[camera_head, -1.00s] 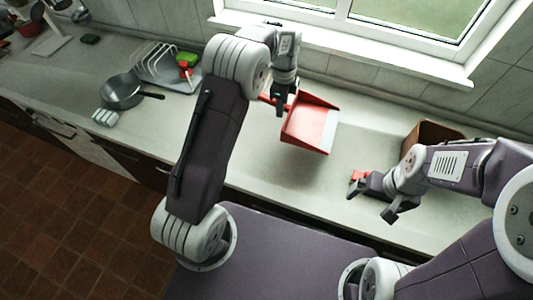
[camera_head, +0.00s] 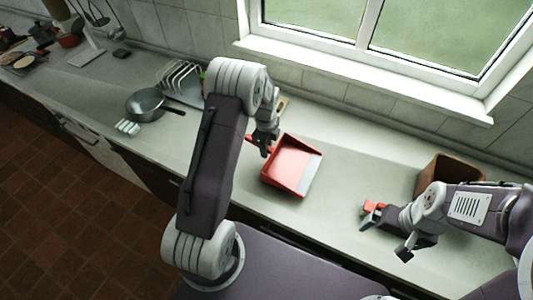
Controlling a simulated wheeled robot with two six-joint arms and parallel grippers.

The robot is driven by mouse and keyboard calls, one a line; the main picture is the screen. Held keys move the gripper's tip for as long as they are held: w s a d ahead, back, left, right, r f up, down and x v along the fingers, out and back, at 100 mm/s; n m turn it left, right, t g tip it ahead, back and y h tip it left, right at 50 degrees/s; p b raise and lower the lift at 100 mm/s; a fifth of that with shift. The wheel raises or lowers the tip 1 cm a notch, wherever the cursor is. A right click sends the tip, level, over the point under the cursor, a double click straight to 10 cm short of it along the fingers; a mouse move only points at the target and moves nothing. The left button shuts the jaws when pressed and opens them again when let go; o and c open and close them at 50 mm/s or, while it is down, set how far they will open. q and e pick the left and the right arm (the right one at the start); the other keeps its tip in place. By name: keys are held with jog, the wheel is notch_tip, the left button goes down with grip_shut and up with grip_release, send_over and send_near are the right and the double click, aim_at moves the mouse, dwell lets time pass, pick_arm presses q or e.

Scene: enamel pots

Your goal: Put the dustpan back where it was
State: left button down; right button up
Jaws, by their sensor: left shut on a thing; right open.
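The red dustpan (camera_head: 287,166) with a pale front lip is right of my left gripper (camera_head: 263,143) in the head view. My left gripper is shut on its handle, which is mostly hidden by the fingers. The pan lies nearly flat at the counter; I cannot tell whether it touches the surface. My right gripper (camera_head: 386,236) is open, low over the counter to the right. A small red object (camera_head: 373,208) is beside its far finger, partly hidden.
A brown box (camera_head: 440,172) stands against the back wall at the right. A frying pan (camera_head: 146,103), a dish rack (camera_head: 181,80) and a white item (camera_head: 127,127) are on the left. The counter (camera_head: 335,200) between dustpan and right gripper is clear.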

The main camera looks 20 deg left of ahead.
pick_arm(q)
notch_tip(320, 180, down, 3)
jog(key=shift+d+r, duration=0.1)
jog(key=shift+f, duration=0.25)
jog(key=shift+f, duration=0.1)
jog(key=c, duration=1.3)
grip_release()
jog(key=shift+o, duration=0.2)
